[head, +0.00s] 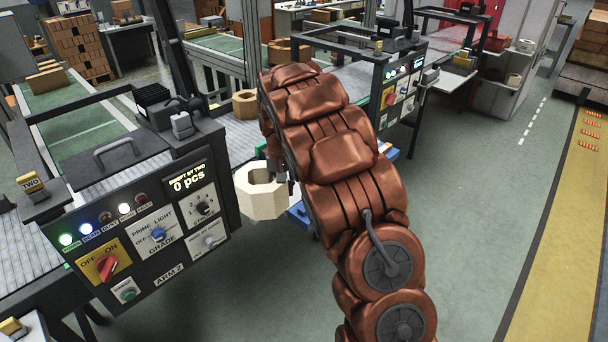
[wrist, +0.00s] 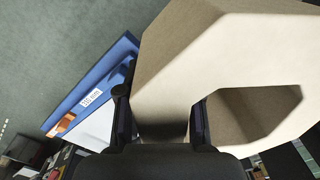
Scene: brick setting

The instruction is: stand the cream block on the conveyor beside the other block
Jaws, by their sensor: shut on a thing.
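The cream block (head: 258,205) is a chunky hollow ring with flat sides and a hole. My gripper (head: 277,170) is shut on one wall of it and holds it beside the control panel, in front of the conveyor (head: 231,140). In the wrist view the cream block (wrist: 200,62) fills the upper right, with its wall between the two fingers of my gripper (wrist: 160,118). The other block (head: 245,104), a tan hollow ring, sits on the conveyor behind. My arm hides part of the conveyor to the right.
The control panel (head: 150,235) with knobs and lights stands close left of the held block. A blue piece with a white label (wrist: 90,101) lies below my gripper; part of it shows in the head view (head: 300,213). Open green floor (head: 480,200) lies to the right.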

